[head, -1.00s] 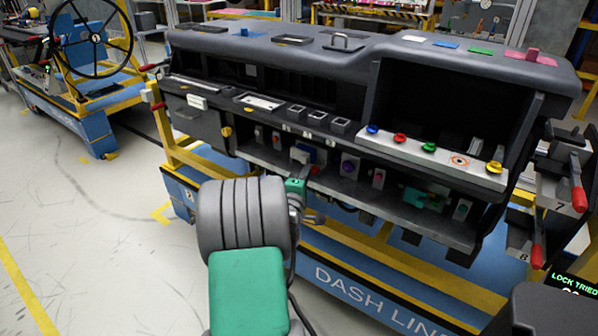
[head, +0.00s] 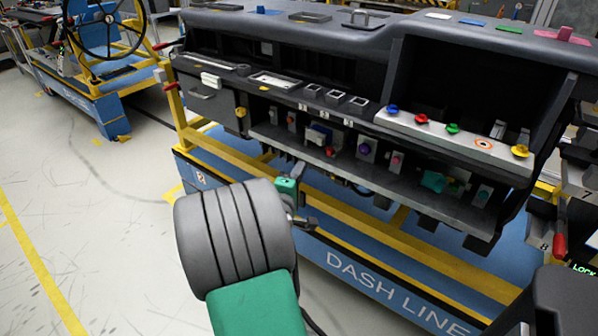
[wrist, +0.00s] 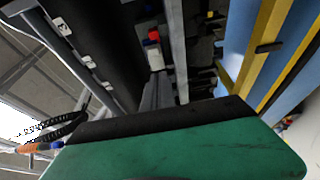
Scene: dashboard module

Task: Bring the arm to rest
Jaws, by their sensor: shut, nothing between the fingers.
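My arm rises from the bottom of the head view, with a large grey ribbed joint and a green link. My gripper (head: 298,171) is small beyond the green wrist block, in front of the dashboard module (head: 440,40) and just below its lower shelf edge. It is shut and empty; its fingertips are hard to make out. The lower shelf (head: 400,185) carries several small coloured parts, apart from my gripper as far as I can see.
A yellow rail (head: 345,245) and the blue dash line base (head: 375,290) lie below the module. A cart with a steering wheel (head: 103,28) stands at the back left. Red-handled levers (head: 560,240) are at the right. The floor at the left is clear.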

